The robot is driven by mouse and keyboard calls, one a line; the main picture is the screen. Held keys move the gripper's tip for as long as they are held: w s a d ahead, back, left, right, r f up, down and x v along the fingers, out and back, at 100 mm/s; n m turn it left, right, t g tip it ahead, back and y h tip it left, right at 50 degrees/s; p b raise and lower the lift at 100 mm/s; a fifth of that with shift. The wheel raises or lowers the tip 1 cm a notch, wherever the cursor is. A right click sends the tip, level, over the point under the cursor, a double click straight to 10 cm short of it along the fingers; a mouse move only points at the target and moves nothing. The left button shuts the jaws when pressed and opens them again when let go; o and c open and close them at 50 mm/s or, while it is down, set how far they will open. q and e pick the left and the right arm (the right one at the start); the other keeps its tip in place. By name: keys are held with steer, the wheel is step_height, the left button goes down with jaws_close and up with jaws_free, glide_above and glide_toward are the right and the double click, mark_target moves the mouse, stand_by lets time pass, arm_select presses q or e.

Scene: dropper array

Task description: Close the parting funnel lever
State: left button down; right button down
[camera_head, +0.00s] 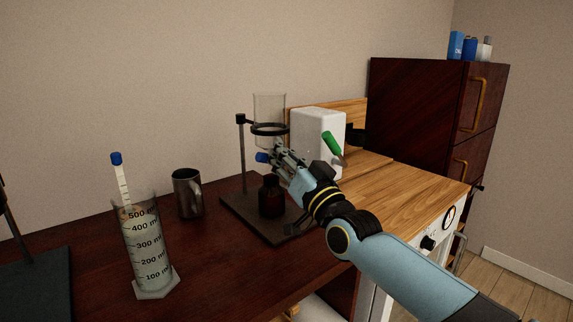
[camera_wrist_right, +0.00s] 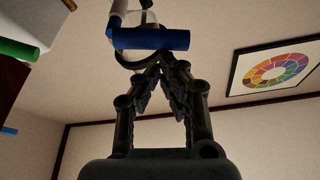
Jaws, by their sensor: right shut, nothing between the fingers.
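The parting funnel, a clear glass vessel (camera_head: 269,107), sits in the black ring (camera_head: 256,131) of a stand. Its blue lever (camera_head: 261,157) shows just left of my right gripper's tips in the head view. In the right wrist view the lever (camera_wrist_right: 150,39) lies crosswise, just beyond the fingertips. My right gripper (camera_head: 275,155) is shut and empty below the ring; its fingertips (camera_wrist_right: 162,64) meet close to the lever. I cannot tell whether they touch it. The gripper hides the lower funnel. A dark brown bottle (camera_head: 271,200) stands below. My left gripper is not in view.
A graduated cylinder (camera_head: 148,250) with a blue-capped dropper (camera_head: 120,180) stands front left. A dark mug (camera_head: 187,194) is left of the stand's base (camera_head: 240,215). A white appliance (camera_head: 310,135) and a green-handled object (camera_head: 332,143) are behind my right gripper.

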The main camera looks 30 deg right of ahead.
steer(key=n+b, duration=0.1)
steer(key=a+f+n+y+b, duration=0.1)
steer(key=n, duration=0.1)
steer(key=shift+f+y, duration=0.1)
steer(key=shift+y, duration=0.2)
stand_by(0.6)
